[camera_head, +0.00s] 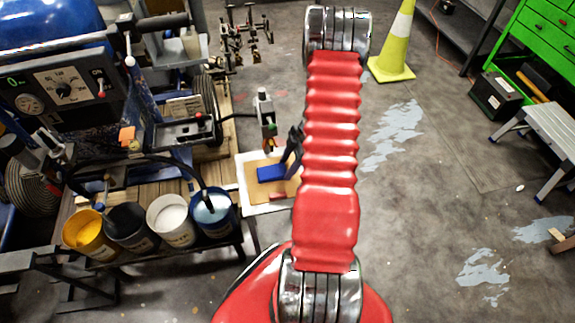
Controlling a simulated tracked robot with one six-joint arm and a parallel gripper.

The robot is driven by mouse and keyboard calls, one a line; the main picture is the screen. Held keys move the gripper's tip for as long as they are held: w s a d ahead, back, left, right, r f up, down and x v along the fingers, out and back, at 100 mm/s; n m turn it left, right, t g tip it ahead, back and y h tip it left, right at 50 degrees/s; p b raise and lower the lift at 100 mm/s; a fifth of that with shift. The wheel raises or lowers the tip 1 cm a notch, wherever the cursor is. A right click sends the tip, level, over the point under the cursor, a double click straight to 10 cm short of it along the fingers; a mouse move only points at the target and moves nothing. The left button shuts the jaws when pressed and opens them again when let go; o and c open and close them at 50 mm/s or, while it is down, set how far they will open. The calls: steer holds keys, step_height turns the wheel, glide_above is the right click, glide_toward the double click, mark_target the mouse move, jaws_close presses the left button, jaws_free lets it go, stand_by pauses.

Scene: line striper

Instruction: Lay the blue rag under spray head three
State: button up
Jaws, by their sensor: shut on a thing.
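The blue rag (271,173) shows as a small folded blue block over a tan board with a white border (249,200). My gripper (287,169) is at the rag's right side and shut on it. My red arm hides part of the gripper and the right part of the board. I cannot tell whether the rag touches the board. A grey spray head (265,112) with a dark nozzle stands just above and behind the rag. Another spray head (190,126) is further left on the machine. I cannot read which head is number three.
Several open paint buckets (168,220) stand on a rack at lower left, close to the board. The blue striper machine (60,75) fills the upper left. A yellow cone (396,45), a green tool cabinet (548,35) and a step stool (545,130) are right. The floor right of my arm is mostly clear.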

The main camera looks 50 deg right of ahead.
steer(key=o, duration=1.1)
steer(key=v, duration=1.2)
steer(key=shift+s, duration=0.1)
stand_by(0.4)
